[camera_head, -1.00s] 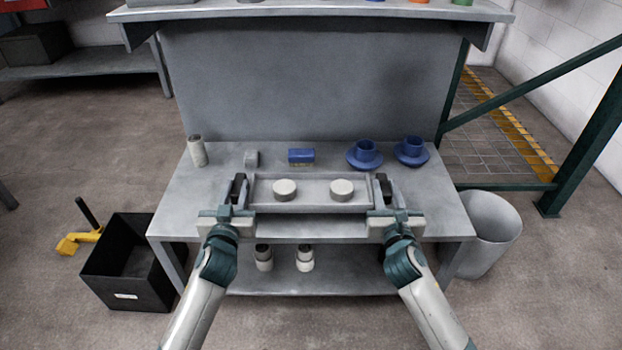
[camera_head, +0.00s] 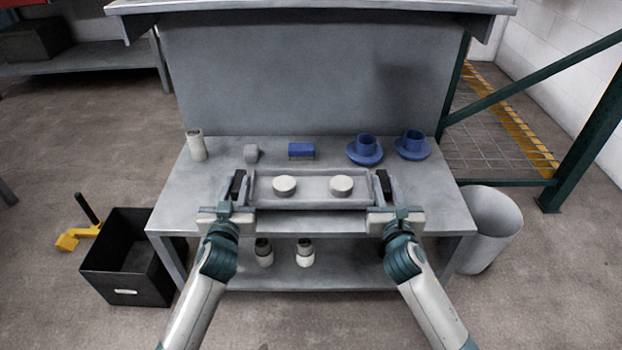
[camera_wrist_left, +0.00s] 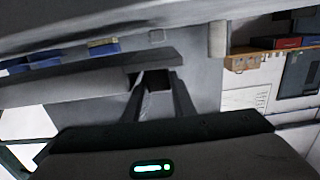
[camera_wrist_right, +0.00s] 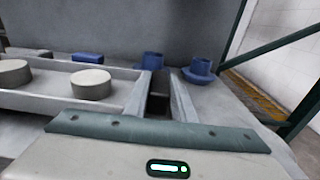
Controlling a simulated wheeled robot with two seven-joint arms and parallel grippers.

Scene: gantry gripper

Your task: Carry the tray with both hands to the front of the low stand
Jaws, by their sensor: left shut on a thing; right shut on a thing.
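The grey tray (camera_head: 313,203) is held level over the front of a grey bench and carries two pale round discs (camera_head: 284,185) (camera_head: 341,186). A dark band below its front suggests a gap above the bench top, but I cannot tell how high. My left gripper (camera_head: 239,187) is shut on the tray's left end. My right gripper (camera_head: 384,187) is shut on its right end. The right wrist view shows the tray (camera_wrist_right: 125,108) beside the right fingers. I cannot tell whether this bench (camera_head: 195,190) is the low stand.
Along the bench's back stand a pale cylinder (camera_head: 196,146), a small grey block (camera_head: 251,154), a blue block (camera_head: 301,151) and two blue flanged parts (camera_head: 365,150) (camera_head: 412,145). Two cylinders (camera_head: 264,253) (camera_head: 305,253) sit on the lower shelf. A black bin (camera_head: 125,265) and grey bucket (camera_head: 490,235) flank it.

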